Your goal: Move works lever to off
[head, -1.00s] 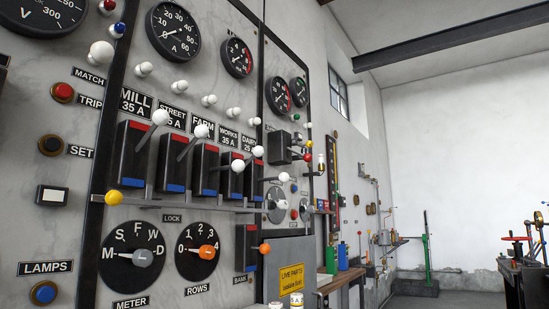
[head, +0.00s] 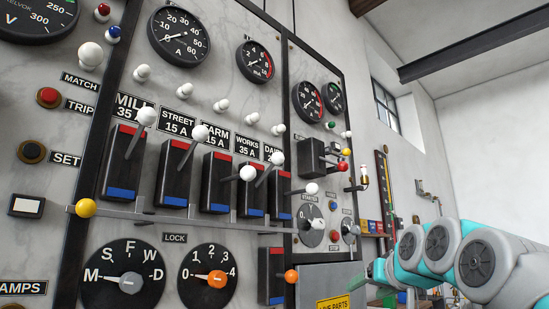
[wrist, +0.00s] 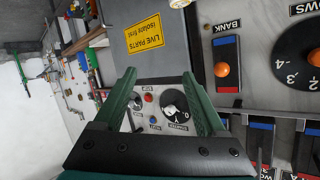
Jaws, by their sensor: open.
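The works lever (head: 277,158) is a white ball on a rod in the fourth black switch block (head: 247,196), under the WORKS 35 A label (head: 247,147). Its rod tilts upward, toward the red end of the block; the blue end is below. My gripper (head: 370,277) is partly in view at the lower right, low and to the right of the lever, not touching it. In the wrist view my gripper (wrist: 158,78) has its two green fingers wide apart, with nothing held. The wrist view does not clearly show the works lever.
The farm lever (head: 247,173) and dairy lever (head: 312,189) flank it closely, both lower. A lock bar with a yellow knob (head: 86,208) runs below the blocks. The starter dial (wrist: 175,104) lies beyond the fingers. An orange bank knob (wrist: 221,70) juts out nearby.

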